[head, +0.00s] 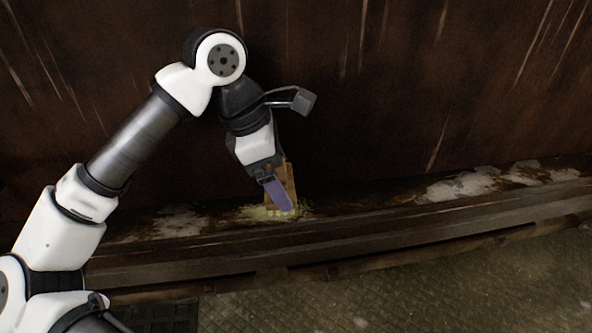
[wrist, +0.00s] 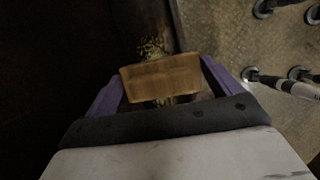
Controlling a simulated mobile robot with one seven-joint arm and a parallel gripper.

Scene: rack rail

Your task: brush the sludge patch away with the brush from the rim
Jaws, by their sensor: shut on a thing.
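My gripper (head: 280,190) has purple fingers and is shut on a wooden brush (head: 291,181). It points down at the rail, with the brush's lower end at the sludge patch. In the wrist view the brush's tan block (wrist: 162,77) sits between the two purple fingers. The sludge patch (head: 257,212) is a yellow-green smear on the rail top, around and left of the brush end. It also shows beyond the block in the wrist view (wrist: 151,47). The gripper and brush hide part of the patch. I cannot tell whether the bristles touch it.
The long brown rail (head: 400,222) runs along the foot of a dark, streaked wall (head: 400,80). Pale worn patches (head: 460,186) lie on the rail to the right, and another (head: 178,222) to the left. The patterned floor (head: 450,285) in front is clear.

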